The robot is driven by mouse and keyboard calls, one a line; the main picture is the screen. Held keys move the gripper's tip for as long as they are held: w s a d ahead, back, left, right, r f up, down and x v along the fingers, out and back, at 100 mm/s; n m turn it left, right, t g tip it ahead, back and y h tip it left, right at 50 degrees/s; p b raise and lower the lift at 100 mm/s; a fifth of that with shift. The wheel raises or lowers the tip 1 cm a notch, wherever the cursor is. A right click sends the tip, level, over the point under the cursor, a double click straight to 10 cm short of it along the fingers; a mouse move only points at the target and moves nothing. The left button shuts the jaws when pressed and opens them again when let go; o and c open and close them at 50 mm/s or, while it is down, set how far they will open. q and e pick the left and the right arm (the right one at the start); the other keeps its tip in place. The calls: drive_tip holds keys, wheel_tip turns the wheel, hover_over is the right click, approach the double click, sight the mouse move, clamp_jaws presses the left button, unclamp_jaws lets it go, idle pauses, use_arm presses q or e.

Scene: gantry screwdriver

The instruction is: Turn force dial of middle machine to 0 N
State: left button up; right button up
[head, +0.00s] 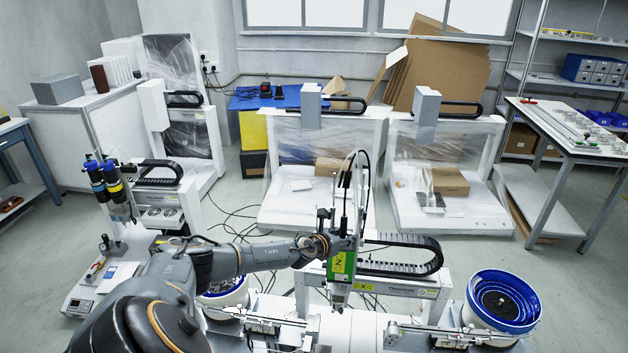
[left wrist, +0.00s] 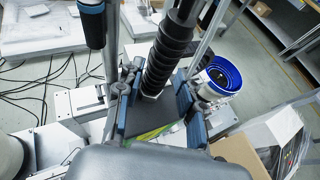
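The middle machine (head: 400,289) stands in front, with a black cable chain and a green and yellow labelled screwdriver unit. The upper part of its screwdriver (head: 348,182) is dark and stands nearly upright. My left gripper (head: 344,222) is at this unit, with a finger on each side of the screwdriver. In the left wrist view, the left gripper (left wrist: 157,112) is open, its blue-padded fingers apart. A black ribbed shaft (left wrist: 168,58) of the screwdriver runs between them, with gaps visible beside it. I cannot make out the force dial or its markings. My right gripper is not in view.
Blue bowl feeders (head: 503,301) flank the machine. Another machine with blue-topped screwdrivers (head: 108,183) stands at the left. Plastic-wrapped gantries (head: 318,190) stand behind, with loose cables on the floor. A cardboard box (left wrist: 240,152) shows at the lower right of the wrist view.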

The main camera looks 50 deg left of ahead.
use_arm(q)
drive_tip(key=b, duration=0.1)
drive_tip(key=m+h+b, duration=0.1)
drive_tip(key=b, duration=0.1)
drive_tip(key=shift+a+f+b, duration=0.15)
drive_tip(key=shift+f+b, duration=0.15)
drive_tip(key=shift+f, duration=0.05)
drive_tip(key=shift+s+r+h+p, duration=0.3)
drive_tip(key=shift+s+r+p, duration=0.5)
drive_tip(key=shift+s, duration=0.4)
drive_tip(key=b+v, duration=0.1)
drive_tip(key=v, duration=1)
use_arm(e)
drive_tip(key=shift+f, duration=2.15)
use_arm(q)
drive_tip(key=shift+s, duration=0.15)
